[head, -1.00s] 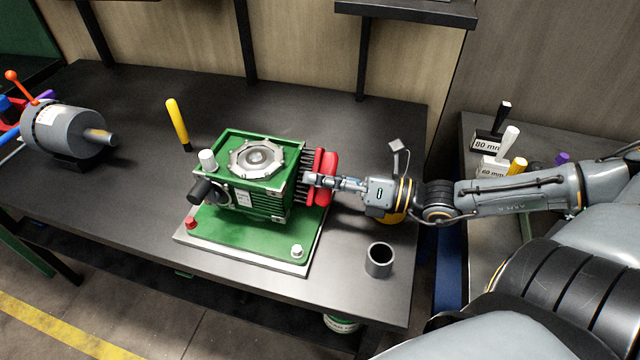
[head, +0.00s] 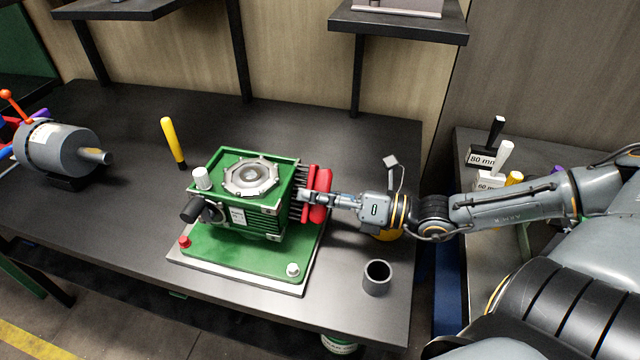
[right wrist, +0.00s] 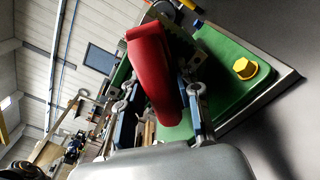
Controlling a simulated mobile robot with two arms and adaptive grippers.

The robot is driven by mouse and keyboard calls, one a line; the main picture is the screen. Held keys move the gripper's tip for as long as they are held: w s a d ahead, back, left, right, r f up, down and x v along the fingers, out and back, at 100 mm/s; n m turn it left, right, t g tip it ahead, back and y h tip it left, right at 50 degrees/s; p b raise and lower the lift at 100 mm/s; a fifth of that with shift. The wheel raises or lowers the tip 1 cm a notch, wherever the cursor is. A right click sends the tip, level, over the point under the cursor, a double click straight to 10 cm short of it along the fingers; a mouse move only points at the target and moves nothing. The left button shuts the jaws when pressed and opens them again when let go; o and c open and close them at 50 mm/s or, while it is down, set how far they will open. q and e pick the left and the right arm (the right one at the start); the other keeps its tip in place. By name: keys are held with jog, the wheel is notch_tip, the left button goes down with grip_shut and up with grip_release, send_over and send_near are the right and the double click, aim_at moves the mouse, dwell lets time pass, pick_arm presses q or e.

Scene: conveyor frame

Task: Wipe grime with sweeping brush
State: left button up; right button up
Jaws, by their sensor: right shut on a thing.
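The sweeping brush (head: 320,195) has a red back and dark bristles. My right gripper (head: 326,199) is shut on it, and the red part also shows between the fingers in the right wrist view (right wrist: 155,75). The bristles face left and appear to be against the right side of the green machine (head: 240,195); exact contact is hard to tell. The machine stands on a green plate (head: 240,262) with a pale edge. I cannot make out grime on it. My left gripper is not in view.
A dark cup (head: 377,278) stands on the dark table (head: 120,220), right of the plate. A grey motor (head: 60,150) is at the left. Labelled blocks with handles (head: 482,158) stand at the right. Shelves hang above the back.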

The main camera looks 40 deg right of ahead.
jog(key=shift+s+a+r+p, duration=0.2)
jog(key=shift+s+a+p, duration=0.4)
jog(key=shift+s+a, duration=0.3)
jog(key=shift+s+a+f+p, duration=0.15)
jog(key=shift+s+a+p, duration=0.15)
jog(key=shift+s+a, duration=0.35)
jog(key=shift+w+a, duration=0.1)
jog(key=shift+w, duration=0.05)
jog(key=shift+s+d+p, duration=0.4)
jog(key=shift+p, duration=0.3)
jog(key=p+v, duration=0.3)
jog(key=v, duration=0.2)
